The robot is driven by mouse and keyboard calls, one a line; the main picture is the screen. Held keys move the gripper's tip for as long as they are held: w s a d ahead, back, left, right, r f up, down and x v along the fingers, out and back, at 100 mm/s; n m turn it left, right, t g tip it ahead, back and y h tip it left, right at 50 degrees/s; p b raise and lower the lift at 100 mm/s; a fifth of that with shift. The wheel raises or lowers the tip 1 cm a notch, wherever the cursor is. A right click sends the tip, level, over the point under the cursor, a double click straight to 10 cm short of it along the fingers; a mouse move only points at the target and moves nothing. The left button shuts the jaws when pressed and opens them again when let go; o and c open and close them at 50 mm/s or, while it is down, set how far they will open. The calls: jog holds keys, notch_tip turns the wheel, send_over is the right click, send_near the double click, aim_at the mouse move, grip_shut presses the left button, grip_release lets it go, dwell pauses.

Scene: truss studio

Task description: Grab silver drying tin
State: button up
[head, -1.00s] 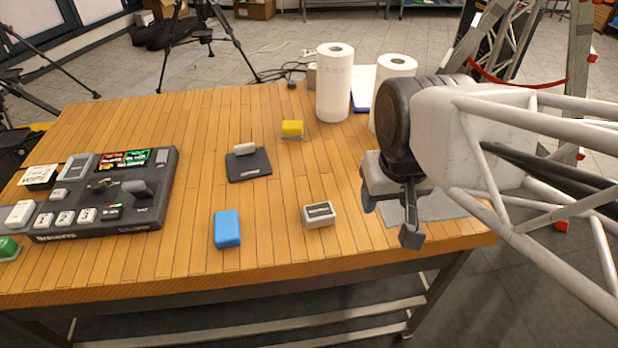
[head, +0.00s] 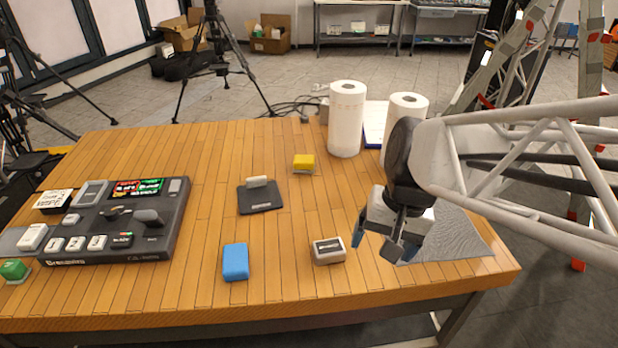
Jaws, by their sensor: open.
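A blue block (head: 235,262) lies left of the tin. A dark pad (head: 260,202) with a pale roller, a yellow block (head: 303,162) and paper rolls (head: 346,120) stand farther back. A control panel (head: 150,235) fills the left. A grey mat (head: 455,238) lies right.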

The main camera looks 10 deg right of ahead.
jog(key=w+a+f+m+g+y, duration=0.1)
jog(key=w+f+m+g+y, duration=0.2)
jog(key=w+f+m+y, duration=0.3)
jog(key=m+t+y, duration=0.2)
jog(key=m+y, duration=0.3)
jog(key=m, duration=0.2)
send_near(331, 246)
jog(key=x, duration=0.2)
jog(key=shift+w+a+f, duration=0.15)
jog(key=shift+a, duration=0.2)
jog(key=shift+x, duration=1.3)
jog(key=shift+a+f, duration=0.1)
jog(key=shift+a, duration=0.05)
jog(key=shift+x, duration=2.4)
